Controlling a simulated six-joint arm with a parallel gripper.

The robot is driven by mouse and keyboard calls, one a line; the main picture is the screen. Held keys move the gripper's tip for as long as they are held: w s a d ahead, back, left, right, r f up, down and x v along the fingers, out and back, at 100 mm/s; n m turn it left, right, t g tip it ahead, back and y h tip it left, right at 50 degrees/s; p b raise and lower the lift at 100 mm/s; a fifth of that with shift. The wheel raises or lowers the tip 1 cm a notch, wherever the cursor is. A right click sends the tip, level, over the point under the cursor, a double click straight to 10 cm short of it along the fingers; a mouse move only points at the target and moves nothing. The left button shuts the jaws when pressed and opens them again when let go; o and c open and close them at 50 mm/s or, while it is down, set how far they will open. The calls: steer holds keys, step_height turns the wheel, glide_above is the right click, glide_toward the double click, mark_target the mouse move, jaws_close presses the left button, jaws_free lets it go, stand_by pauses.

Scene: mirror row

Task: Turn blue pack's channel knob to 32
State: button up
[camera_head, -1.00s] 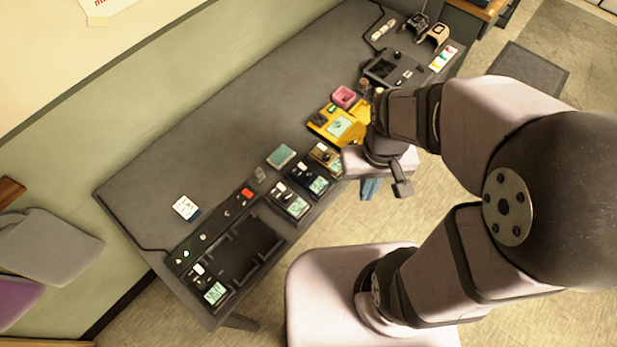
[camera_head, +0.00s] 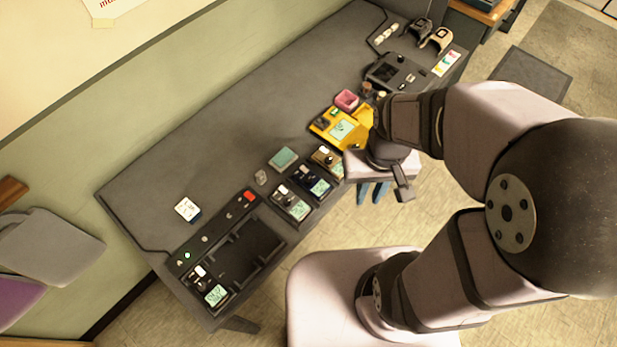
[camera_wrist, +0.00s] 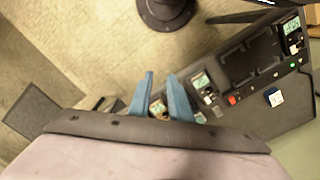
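A dark navy pack, which I take as the blue pack (camera_head: 314,181), stands in the row along the table's front edge, with a pale green screen and a small knob on top. The knob's number is too small to read. My gripper (camera_head: 370,201) hangs to the right of the row, beyond the table's front edge, with its blue fingers pointing down. In the wrist view the two blue fingers (camera_wrist: 160,75) are apart with nothing held between them. The fingers hide part of the row there, and I cannot make out the blue pack for certain.
A white-topped pack (camera_head: 291,203) and a tan pack (camera_head: 327,160) flank the blue pack. A dark charger tray (camera_head: 232,238) holds another pack at its near end. A yellow device (camera_head: 334,124) and pink box (camera_head: 346,99) lie close to my wrist. Mid-table is mostly clear.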

steer(key=o, duration=0.3)
steer(key=shift+a+f, duration=0.25)
steer(key=shift+f, duration=0.05)
steer(key=n+b, duration=0.5)
steer(key=n, duration=0.3)
glide_above(309, 179)
step_height(309, 179, down, 10)
steer(key=shift+f, duration=0.1)
steer(key=n, duration=0.3)
steer(key=shift+p, duration=0.3)
steer(key=shift+f+p, duration=1)
steer(key=shift+f, duration=2.65)
